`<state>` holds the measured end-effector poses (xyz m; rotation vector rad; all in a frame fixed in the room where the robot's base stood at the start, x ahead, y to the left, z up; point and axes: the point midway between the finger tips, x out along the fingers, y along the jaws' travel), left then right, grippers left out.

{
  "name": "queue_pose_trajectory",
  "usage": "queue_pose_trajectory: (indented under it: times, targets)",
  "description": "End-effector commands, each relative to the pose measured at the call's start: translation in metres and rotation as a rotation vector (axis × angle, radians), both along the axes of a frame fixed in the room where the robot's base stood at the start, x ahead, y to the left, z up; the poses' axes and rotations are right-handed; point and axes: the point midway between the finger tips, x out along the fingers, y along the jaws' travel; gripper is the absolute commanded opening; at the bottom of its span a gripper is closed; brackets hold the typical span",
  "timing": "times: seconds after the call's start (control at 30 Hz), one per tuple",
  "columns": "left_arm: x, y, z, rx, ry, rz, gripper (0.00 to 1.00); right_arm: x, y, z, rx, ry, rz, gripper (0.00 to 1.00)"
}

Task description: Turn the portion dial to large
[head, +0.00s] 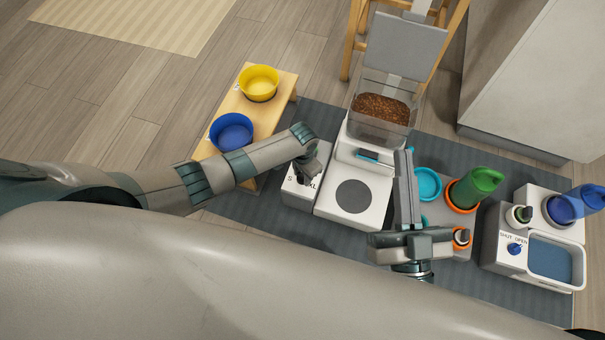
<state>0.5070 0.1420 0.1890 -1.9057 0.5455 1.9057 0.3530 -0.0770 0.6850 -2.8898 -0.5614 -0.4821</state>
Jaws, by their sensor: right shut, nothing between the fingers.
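The portion dial sits on a small white box (291,192) with "S" and "XL" lettering, left of the white feeder (375,200). My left gripper (303,174) is over this box at the dial, seen from above and behind. It covers most of the dial and part of the lettering. I cannot tell which way the dial points, whether the fingers touch it, or whether they are open. My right gripper (405,160) is shut and empty, to the right of the feeder.
A clear hopper (382,110) of brown kibble tops the feeder. Yellow (259,82) and blue (231,131) bowls stand on a wooden stand at left. A green bottle (475,188), a teal bowl (428,183) and a white unit marked "SHUT OPEN" (503,262) are at right.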

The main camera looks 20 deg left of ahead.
Motion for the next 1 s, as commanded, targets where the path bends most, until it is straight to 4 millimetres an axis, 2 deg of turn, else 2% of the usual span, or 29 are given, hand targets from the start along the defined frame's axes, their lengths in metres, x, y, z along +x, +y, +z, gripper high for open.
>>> queue_pose_trajectory:
  times: [0.03, 0.07, 0.1, 0.47, 0.77, 1.0]
  targets:
    - [0.000, 0.000, 0.000, 0.000, 0.000, 0.000, 0.19, 0.000, 0.000, 0.000, 0.000, 0.000, 0.000, 0.00]
    - [0.000, 0.000, 0.000, 0.000, 0.000, 0.000, 0.12, 0.000, 0.000, 0.000, 0.000, 0.000, 0.000, 0.00]
    - [0.000, 0.000, 0.000, 0.000, 0.000, 0.000, 0.10, 0.000, 0.000, 0.000, 0.000, 0.000, 0.000, 0.00]
    - [0.000, 0.000, 0.001, 0.001, 0.001, 0.020, 0.10, 0.003, 0.000, -0.005, -0.012, 0.036, 0.003, 0.00]
    - [-0.001, -0.001, 0.002, -0.001, 0.003, 0.111, 0.10, 0.016, -0.003, -0.039, -0.077, 0.222, 0.004, 0.00]
    - [-0.001, -0.001, 0.003, -0.001, 0.003, 0.237, 0.10, 0.019, -0.012, -0.082, -0.153, 0.458, 0.008, 0.00]
